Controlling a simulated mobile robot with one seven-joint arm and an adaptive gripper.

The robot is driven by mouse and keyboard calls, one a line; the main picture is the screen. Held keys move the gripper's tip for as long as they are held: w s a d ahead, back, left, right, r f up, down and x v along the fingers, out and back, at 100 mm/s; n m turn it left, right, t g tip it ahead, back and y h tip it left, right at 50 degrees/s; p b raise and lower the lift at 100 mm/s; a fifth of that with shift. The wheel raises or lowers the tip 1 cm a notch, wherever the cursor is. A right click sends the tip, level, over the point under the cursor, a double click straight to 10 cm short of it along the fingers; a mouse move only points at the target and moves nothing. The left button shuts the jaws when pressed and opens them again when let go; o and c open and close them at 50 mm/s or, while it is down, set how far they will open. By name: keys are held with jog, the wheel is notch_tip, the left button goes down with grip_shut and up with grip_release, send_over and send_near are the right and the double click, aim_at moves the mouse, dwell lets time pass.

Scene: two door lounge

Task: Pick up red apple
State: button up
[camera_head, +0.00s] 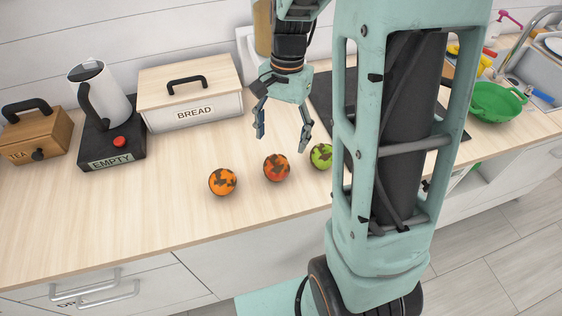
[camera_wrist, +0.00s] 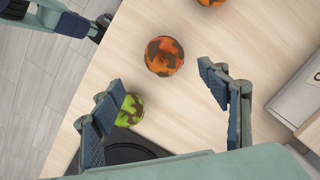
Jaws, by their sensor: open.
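The red apple (camera_head: 276,168) is a round red-orange fruit with dark brown patches, in the middle of a row of three on the wooden counter. It also shows in the wrist view (camera_wrist: 164,56), beyond and between my fingertips. My gripper (camera_head: 281,137) is open and empty, pointing down above the counter, just behind the red apple in the head view. The two fingers show apart in the wrist view (camera_wrist: 162,80), with nothing between them.
An orange fruit (camera_head: 222,181) lies left of the red apple, and a green one (camera_head: 321,156) right of it, partly hidden by my arm. A bread box (camera_head: 190,98), a kettle (camera_head: 100,92) and a tea box (camera_head: 37,135) stand behind. The front counter is clear.

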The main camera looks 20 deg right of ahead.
aim_at(277, 161)
jog(key=f, duration=0.5)
jog(key=shift+s+a, duration=0.3)
jog(key=shift+a+f+p, duration=0.2)
jog(key=shift+f+p, duration=0.05)
jog(key=shift+f, duration=1.1)
jog(key=shift+a+f+p, duration=0.2)
jog(key=shift+f, duration=1.15)
jog(key=shift+c, duration=0.3)
jog(key=c, duration=1.3)
